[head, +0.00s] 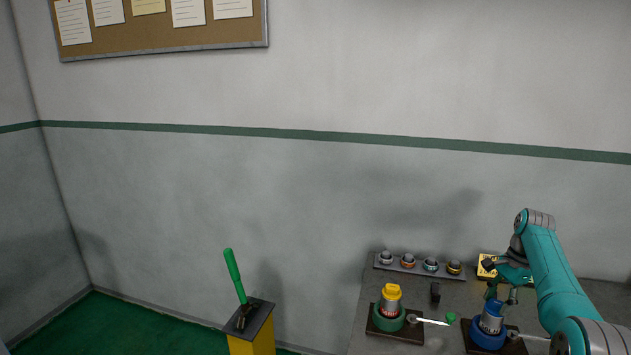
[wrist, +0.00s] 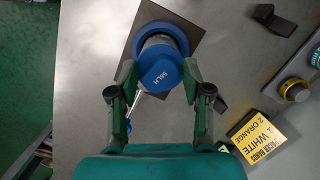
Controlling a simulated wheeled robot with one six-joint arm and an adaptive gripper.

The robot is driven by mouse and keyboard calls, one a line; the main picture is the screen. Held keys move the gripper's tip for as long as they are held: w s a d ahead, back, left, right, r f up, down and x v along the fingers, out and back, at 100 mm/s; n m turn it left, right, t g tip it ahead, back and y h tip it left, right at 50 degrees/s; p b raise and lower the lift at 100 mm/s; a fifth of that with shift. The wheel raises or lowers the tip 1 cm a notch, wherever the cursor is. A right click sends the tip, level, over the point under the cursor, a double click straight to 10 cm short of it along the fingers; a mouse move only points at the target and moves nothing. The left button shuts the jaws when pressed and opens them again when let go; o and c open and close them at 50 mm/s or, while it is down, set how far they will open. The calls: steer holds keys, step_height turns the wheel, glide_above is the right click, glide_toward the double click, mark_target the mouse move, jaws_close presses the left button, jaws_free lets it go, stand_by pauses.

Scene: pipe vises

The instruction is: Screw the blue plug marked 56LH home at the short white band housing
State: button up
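The blue plug (wrist: 160,75) marked 56LH sits on top of a grey housing (head: 490,323) held in a round blue vise (head: 487,340). The plug also shows in the head view (head: 492,307), below my gripper (head: 503,290). I cannot tell whether the fingertips are at the plug's height. The housing's band and the plug's thread are hidden.
A yellow plug (head: 391,291) tops another housing in a green vise (head: 387,319) to the left. A rack (head: 419,270) of several round fittings stands behind. A yellow sign (wrist: 262,137) reads 1 WHITE, 2 ORANGE. A yellow stand (head: 252,335) with a green-handled tool is far left.

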steer(key=m, duration=0.4)
steer(key=shift+m+t, duration=0.4)
steer(key=m+t, duration=0.1)
steer(key=m, duration=0.4)
steer(key=shift+m+h, duration=0.3)
jaws_close()
steer(key=n, duration=0.4)
steer(key=shift+r+g, duration=0.1)
steer(key=shift+g, duration=0.2)
steer(key=n, duration=0.4)
steer(key=shift+g, duration=0.4)
